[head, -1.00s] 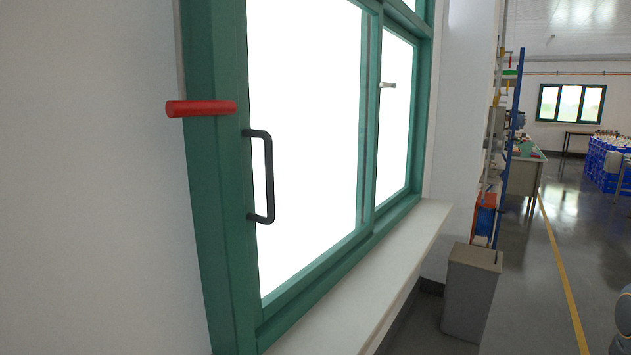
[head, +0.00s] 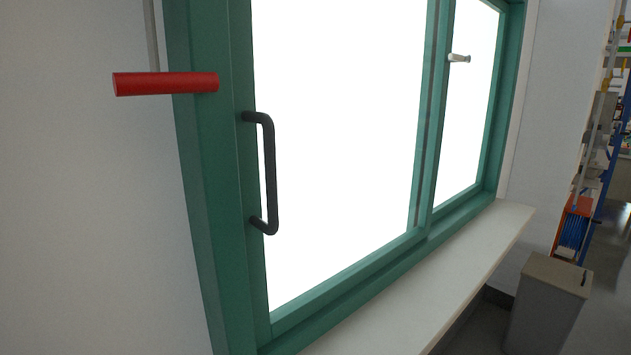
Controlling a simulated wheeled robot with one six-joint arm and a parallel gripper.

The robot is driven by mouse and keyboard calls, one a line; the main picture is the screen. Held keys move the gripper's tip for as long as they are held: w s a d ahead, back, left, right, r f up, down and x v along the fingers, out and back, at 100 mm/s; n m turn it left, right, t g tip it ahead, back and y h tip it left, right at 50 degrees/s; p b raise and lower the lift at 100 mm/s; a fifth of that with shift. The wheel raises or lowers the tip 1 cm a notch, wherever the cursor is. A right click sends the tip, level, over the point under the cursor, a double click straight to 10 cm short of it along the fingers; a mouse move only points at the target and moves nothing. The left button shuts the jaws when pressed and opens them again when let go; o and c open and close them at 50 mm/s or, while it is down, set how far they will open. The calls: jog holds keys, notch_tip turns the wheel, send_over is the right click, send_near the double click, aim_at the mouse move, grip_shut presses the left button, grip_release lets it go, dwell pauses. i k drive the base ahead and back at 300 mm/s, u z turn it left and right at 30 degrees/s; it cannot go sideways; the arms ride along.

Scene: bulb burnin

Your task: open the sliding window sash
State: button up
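The sliding window sash (head: 251,190) has a green frame around a bright white pane. It stands at the left of the green window frame (head: 207,200), its left edge against the jamb. A dark D-shaped pull handle (head: 270,175) is mounted upright on the sash's left stile. A red cylindrical lever or handle (head: 165,83) sticks out horizontally to the left from the frame, above the pull handle's level. A small pale latch-like fitting (head: 459,58) shows near the right pane. My gripper is not in view.
A white sill (head: 440,275) runs below the window and juts out. A grey bin (head: 548,305) stands on the floor at the lower right. A rack (head: 585,200) with coloured items is behind it. The wall left of the window is bare.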

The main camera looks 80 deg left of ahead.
aim_at(268, 326)
jog(key=i, duration=0.8)
jog(key=u, duration=1.95)
